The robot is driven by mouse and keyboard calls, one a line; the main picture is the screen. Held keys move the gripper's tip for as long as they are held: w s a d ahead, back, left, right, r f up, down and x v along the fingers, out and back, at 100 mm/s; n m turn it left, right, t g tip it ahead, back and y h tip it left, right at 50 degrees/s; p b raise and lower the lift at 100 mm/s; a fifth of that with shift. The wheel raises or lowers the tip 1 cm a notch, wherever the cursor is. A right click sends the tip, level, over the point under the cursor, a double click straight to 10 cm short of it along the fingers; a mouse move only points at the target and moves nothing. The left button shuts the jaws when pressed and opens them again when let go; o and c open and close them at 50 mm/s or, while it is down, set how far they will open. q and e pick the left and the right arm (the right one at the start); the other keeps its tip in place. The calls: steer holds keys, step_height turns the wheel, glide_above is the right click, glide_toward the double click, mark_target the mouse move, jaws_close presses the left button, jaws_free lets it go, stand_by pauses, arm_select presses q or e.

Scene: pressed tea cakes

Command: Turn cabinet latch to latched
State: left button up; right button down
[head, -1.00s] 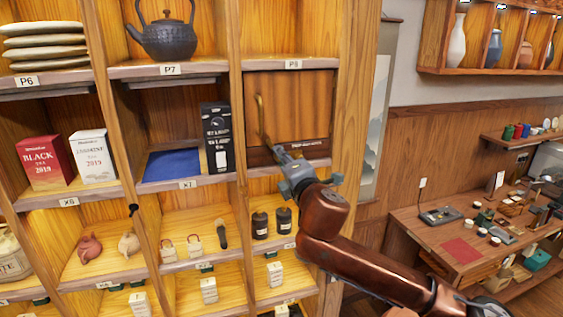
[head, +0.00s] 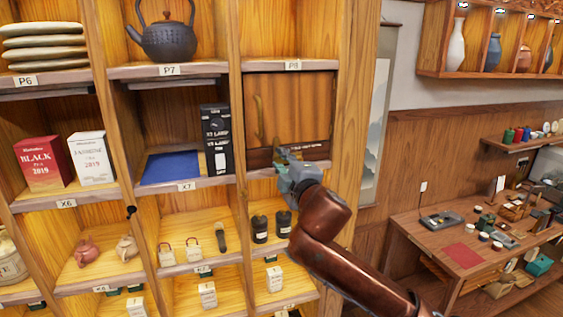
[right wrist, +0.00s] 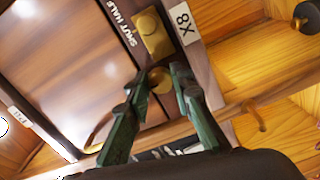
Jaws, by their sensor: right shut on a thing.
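The brown cabinet door (head: 300,105) of compartment P8 is closed in the head view, with a curved brass handle (head: 258,118) on its left side. In the right wrist view, a round brass knob (right wrist: 160,80) sits between the fingertips of my right gripper (right wrist: 158,78), which is shut on it. A brass plate with a raised round part (right wrist: 152,34) is just beyond, beside printed lettering and the X8 label (right wrist: 184,22). In the head view my right gripper (head: 283,155) is at the door's lower edge and hides the knob. My left gripper is out of view.
Open shelves hold a black box (head: 217,138), a dark teapot (head: 168,40) and two black canisters (head: 260,228) near my right gripper. A side table (head: 465,250) with small items stands to the right. Open room lies before the shelves.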

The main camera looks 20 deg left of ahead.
steer(key=shift+f, duration=0.1)
steer(key=c, duration=1.7)
jaws_free()
steer(key=v, duration=1.2)
steer(key=shift+w, duration=0.1)
